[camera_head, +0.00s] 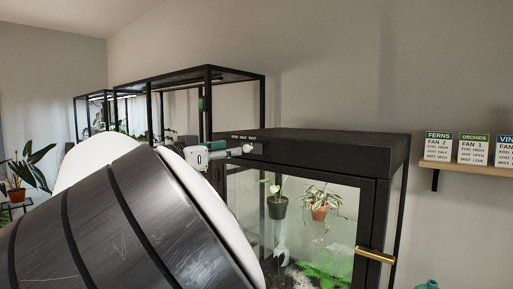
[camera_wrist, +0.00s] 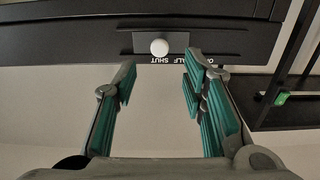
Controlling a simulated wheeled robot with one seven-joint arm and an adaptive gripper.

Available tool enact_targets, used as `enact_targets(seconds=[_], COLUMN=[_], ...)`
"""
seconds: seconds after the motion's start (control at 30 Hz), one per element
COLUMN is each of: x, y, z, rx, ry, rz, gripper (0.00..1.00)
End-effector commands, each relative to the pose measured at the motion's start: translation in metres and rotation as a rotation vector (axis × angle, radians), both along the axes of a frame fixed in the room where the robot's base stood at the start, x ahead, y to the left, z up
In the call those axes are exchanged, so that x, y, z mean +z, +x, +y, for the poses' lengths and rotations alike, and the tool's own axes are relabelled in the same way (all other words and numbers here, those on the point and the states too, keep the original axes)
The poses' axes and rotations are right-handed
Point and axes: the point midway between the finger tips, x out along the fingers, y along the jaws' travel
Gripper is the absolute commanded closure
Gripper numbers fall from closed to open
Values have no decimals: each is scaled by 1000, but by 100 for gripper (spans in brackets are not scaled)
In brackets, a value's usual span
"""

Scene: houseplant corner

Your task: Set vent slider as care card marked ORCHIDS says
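The vent slider's white round knob (camera_wrist: 159,47) sits on a dark plate on the cabinet's black top rail. In the wrist view its label (camera_wrist: 180,60) is upside down and partly hidden by a finger; the knob is beside the word SHUT. My gripper (camera_wrist: 160,68) is open, its teal-padded fingers on either side of the knob, with no contact visible. In the head view my gripper (camera_head: 242,151) is at the rail, just below the OPEN HALF SHUT label (camera_head: 244,137). The ORCHIDS care card (camera_head: 474,149) reads FAN 1, FOG HIGH, apparently VENT OPEN, MIST LOW.
The glass cabinet (camera_head: 330,142) holds hanging potted plants and has a brass door handle (camera_head: 375,254). A wall shelf (camera_head: 450,165) at right also bears the FERNS card (camera_head: 438,147) and a partly cut-off third card. Another black rack stands behind at left.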

Motion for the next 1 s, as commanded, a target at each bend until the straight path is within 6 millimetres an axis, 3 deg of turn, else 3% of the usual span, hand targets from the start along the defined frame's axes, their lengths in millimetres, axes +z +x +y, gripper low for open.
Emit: enact_targets(seconds=[0.3, 0.77, 0.93, 1.0], x=[0, -1, -1, -1], y=[39, 48, 48, 48], z=[-31, -37, -37, -37], rx=[-2, 0, 0, 0], ry=[-2, -1, -1, -1], rz=[1, 2, 2, 2], gripper=[62, 62, 100, 100])
